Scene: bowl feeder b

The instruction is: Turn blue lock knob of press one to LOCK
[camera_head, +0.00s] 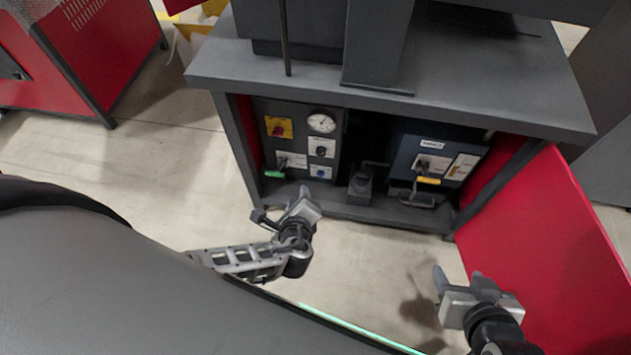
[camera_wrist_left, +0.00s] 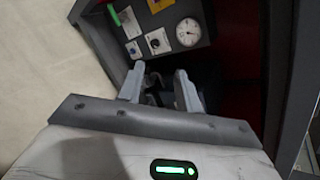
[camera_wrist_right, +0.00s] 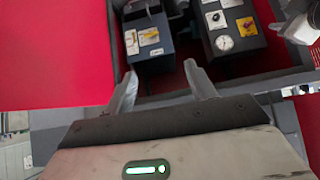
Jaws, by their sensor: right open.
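The blue lock knob (camera_head: 320,172) is on a white plate at the lower middle of the left grey panel (camera_head: 290,120) under the press table. Its pointing direction is too small to read. In the left wrist view a small bluish knob on a white plate (camera_wrist_left: 134,49) shows just beyond the fingers. My left gripper (camera_head: 303,203) is in front of and below this panel, apart from it; in its wrist view the fingers (camera_wrist_left: 161,88) are apart with nothing clearly between them. My right gripper (camera_head: 460,277) is open and empty at the lower right, by the red side panel.
The grey panel also carries a gauge (camera_head: 321,123), a red knob on yellow (camera_head: 279,128), a black knob (camera_head: 321,151) and a green handle (camera_head: 274,174). A blue-grey box (camera_head: 405,158) with a yellow handle (camera_head: 428,181) stands right. The table edge (camera_head: 400,110) overhangs both. A red panel (camera_head: 540,235) borders the right.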

